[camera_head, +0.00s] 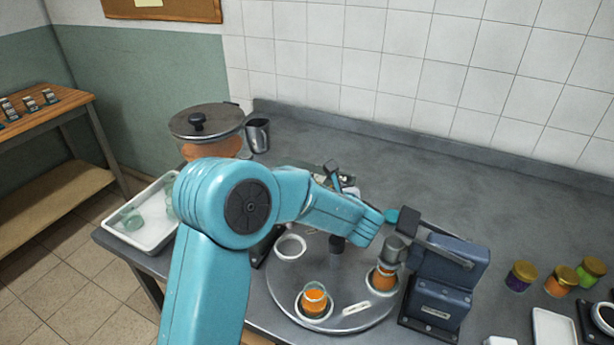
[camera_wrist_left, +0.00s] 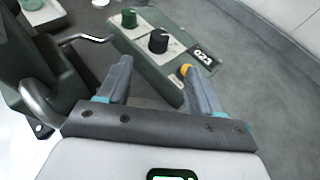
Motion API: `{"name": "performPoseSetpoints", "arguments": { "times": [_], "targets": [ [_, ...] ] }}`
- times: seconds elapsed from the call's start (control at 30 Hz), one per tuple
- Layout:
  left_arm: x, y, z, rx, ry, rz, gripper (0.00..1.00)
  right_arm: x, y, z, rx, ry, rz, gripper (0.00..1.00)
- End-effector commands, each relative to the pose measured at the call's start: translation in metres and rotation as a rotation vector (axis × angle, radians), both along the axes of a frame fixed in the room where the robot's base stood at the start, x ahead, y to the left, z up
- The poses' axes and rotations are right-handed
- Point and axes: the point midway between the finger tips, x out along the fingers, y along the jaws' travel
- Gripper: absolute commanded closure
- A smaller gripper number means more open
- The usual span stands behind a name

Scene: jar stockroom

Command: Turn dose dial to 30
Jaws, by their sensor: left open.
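The green control box (camera_wrist_left: 165,62) lies ahead of my left gripper in the left wrist view. It carries a green knob (camera_wrist_left: 129,17), a black knob (camera_wrist_left: 158,40), a yellow button (camera_wrist_left: 186,68) and a dark display (camera_wrist_left: 201,57) that seems to read 023. I cannot read which knob is the dose dial. My left gripper (camera_wrist_left: 156,66) is open, its two fingers apart with nothing between them. The black knob shows beyond the gap between the fingertips, apart from both. In the head view my arm hides most of this box and the gripper.
A round turntable (camera_head: 340,250) holds orange-filled jars (camera_head: 314,299) in cups. A navy machine (camera_head: 437,280) stands at its right. A pot (camera_head: 207,122) and metal cup (camera_head: 257,135) stand behind the arm. Lidded jars (camera_head: 522,276) are at right. A bent metal rod (camera_wrist_left: 85,38) is beside the box.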

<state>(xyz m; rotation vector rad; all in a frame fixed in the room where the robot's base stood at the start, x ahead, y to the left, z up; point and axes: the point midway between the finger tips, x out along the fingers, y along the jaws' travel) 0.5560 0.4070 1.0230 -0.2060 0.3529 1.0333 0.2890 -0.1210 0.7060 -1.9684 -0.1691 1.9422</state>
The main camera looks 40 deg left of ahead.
Motion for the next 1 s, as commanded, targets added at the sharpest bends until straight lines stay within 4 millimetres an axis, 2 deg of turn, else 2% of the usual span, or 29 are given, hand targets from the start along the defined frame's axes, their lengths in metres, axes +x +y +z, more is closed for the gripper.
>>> {"name": "performPoseSetpoints", "arguments": {
  "times": [0.4,0.6,0.8,1.0],
  "targets": [
    [0.043,0.078,-0.035,-0.001,0.003,0.006,0.35,0.0,0.0,0.022,0.0,0.0,0.0,0.57],
    [0.061,0.107,-0.05,-0.001,0.002,0.004,0.35,0.0,0.0,0.031,0.0,0.0,0.0,0.57],
    [0.069,0.121,-0.057,0.0,0.001,0.003,0.35,0.0,0.0,0.034,0.0,0.0,0.0,0.57],
    [0.07,0.123,-0.058,0.0,0.001,0.003,0.35,0.0,0.0,0.033,0.0,0.0,0.0,0.57]
  ]
}}
